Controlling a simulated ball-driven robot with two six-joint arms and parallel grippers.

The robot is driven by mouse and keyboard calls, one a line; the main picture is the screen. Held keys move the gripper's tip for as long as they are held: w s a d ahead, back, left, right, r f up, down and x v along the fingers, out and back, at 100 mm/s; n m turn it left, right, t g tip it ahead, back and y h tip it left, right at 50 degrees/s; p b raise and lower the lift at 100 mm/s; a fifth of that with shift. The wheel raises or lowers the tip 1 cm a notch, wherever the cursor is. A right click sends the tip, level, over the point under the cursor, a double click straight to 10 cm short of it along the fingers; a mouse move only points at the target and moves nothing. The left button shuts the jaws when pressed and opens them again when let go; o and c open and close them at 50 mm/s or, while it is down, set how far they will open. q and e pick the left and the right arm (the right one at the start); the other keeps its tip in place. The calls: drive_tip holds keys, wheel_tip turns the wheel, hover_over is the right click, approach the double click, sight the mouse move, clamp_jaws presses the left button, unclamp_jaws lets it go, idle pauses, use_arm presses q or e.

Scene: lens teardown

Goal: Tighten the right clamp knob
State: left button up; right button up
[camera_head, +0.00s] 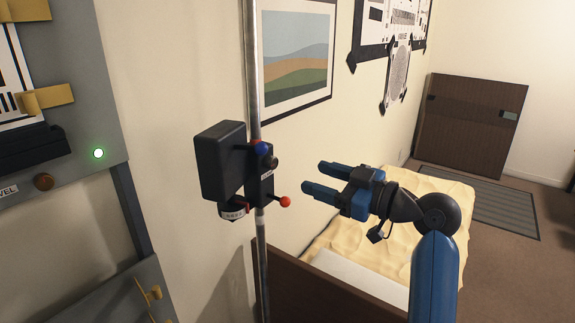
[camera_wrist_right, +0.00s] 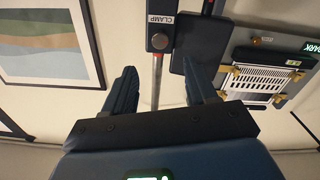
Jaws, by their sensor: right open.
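A dark clamp (camera_head: 260,178) is fixed around a vertical metal pole (camera_head: 252,70) and carries a black box on its left. A small dark round knob (camera_head: 271,162) is on the clamp, beside a blue part; it also shows as a grey round knob (camera_wrist_right: 159,41) below a "CLAMP" label in the right wrist view. A lever with a red ball (camera_head: 285,202) sticks out lower down. My right gripper (camera_head: 313,177) is open and empty, to the right of the clamp and apart from it. In the wrist view the knob lies beyond the fingertips, between their lines. My left gripper is not in view.
The black box (camera_head: 221,161) adjoins the clamp. A grey wall panel (camera_head: 85,110) with a green light stands at the left. A framed picture (camera_head: 297,55) hangs behind the pole. A bed (camera_head: 350,232) with a dark board lies below my right arm.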

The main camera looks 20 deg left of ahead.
sight(275, 164)
drive_tip(key=p+x, duration=0.3)
drive_tip(key=x, duration=0.6)
drive_tip(key=shift+a+r, duration=0.1)
drive_tip(key=shift+a, duration=0.05)
drive_tip(key=shift+w+a, duration=0.2)
drive_tip(key=shift+a, duration=0.3)
drive_tip(key=c, duration=1.1)
drive_tip(key=shift+o, duration=0.2)
